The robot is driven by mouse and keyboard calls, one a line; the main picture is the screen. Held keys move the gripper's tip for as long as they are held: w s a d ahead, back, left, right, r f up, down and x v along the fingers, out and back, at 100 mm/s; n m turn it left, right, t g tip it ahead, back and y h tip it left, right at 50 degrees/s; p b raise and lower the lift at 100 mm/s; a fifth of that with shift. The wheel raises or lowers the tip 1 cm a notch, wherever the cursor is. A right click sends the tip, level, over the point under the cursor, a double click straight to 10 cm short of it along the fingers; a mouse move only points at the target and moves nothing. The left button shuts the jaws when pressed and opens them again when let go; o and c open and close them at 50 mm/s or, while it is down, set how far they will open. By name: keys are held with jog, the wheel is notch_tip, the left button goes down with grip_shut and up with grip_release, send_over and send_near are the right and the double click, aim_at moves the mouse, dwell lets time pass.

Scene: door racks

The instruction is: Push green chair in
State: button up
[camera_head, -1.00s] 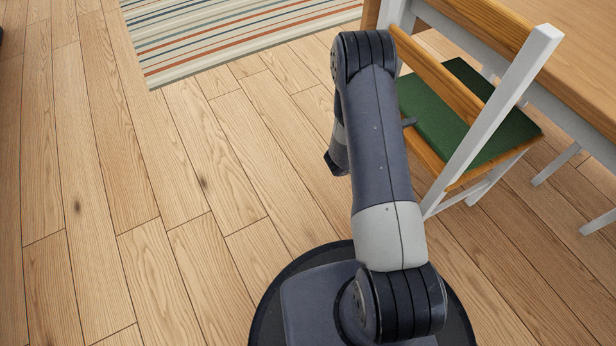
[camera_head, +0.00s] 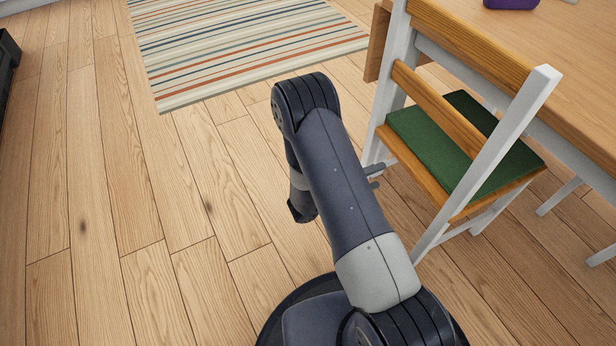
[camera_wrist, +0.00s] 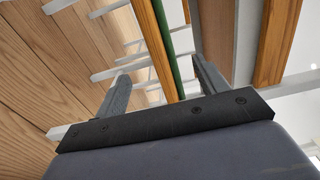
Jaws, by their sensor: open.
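The green chair (camera_head: 440,140) has a green seat, white legs and wooden back slats. In the head view it stands at the right, with its back toward me and its seat partly under the table edge. My gripper (camera_head: 375,177) is just left of the chair's back and lower than the seat; my arm hides most of it. In the wrist view my gripper (camera_wrist: 160,88) is open with its fingers apart and nothing held. The chair's wooden edge (camera_wrist: 155,45) and green cushion (camera_wrist: 165,38) show beyond and between the fingers.
The wooden table (camera_head: 570,70) is at the right, beyond the chair, with a purple object (camera_head: 510,3) on it. A striped rug (camera_head: 240,45) lies at the top. The wood floor (camera_head: 150,200) at left is clear. A dark object (camera_head: 8,60) stands at the far left edge.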

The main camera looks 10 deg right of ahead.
aim_at(405, 165)
jog(key=shift+d, duration=0.1)
jog(key=b+x, duration=0.1)
jog(key=x, duration=1)
jog(key=shift+w+d, duration=0.1)
jog(key=shift+d, duration=0.15)
jog(key=shift+w+d+f+b, duration=0.15)
jog(key=shift+f+b, duration=0.1)
jog(key=shift+b, duration=0.15)
jog(key=shift+r, duration=0.15)
